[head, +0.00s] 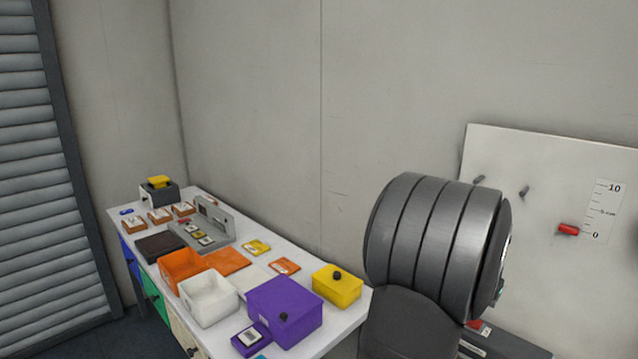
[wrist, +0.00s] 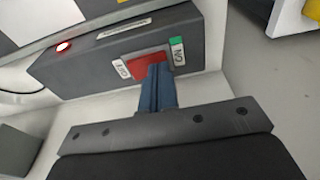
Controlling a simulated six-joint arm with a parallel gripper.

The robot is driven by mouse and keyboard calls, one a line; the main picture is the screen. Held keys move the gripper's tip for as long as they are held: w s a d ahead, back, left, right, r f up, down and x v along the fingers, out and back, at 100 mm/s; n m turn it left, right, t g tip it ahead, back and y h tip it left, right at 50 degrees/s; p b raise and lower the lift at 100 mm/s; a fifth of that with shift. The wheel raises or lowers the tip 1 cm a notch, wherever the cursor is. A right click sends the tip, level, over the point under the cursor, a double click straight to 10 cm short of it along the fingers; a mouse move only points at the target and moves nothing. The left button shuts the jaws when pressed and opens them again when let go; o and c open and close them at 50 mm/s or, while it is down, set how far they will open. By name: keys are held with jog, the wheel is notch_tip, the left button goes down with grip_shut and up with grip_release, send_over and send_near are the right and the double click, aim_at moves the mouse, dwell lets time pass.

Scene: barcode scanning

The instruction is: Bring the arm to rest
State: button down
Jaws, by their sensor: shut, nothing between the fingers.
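My gripper (wrist: 157,88) shows in the wrist view, with its blue-grey fingers shut together and empty. Its fingertips are in front of a dark grey switch box (wrist: 95,62), close to a red rocker (wrist: 148,64) between an OFF label and a green-topped ON label. I cannot tell whether the tips touch the rocker. In the head view a large dark part of my arm fills the right middle and my gripper is hidden. Part of the switch box (head: 505,346) shows at the bottom right there.
A white table (head: 345,318) on the left carries a purple box (head: 285,308), a yellow box (head: 337,285), open orange and white bins, and several small cards. A white board (head: 545,170) with pegs and a scale is on the wall at right. A round red lamp (wrist: 64,46) is on the switch box.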

notch_tip(320, 180, up, 6)
jog(key=shift+r, duration=0.25)
notch_tip(320, 180, down, 7)
notch_tip(320, 180, up, 9)
jog(key=s+a+r+t, duration=0.2)
jog(key=s+a+r, duration=0.1)
jog(key=s+r, duration=0.6)
notch_tip(320, 180, up, 3)
jog(key=shift+s+a+f+t+h, duration=0.1)
jog(key=shift+s+a+t+h, duration=0.15)
jog(key=shift+s+t+h, duration=0.15)
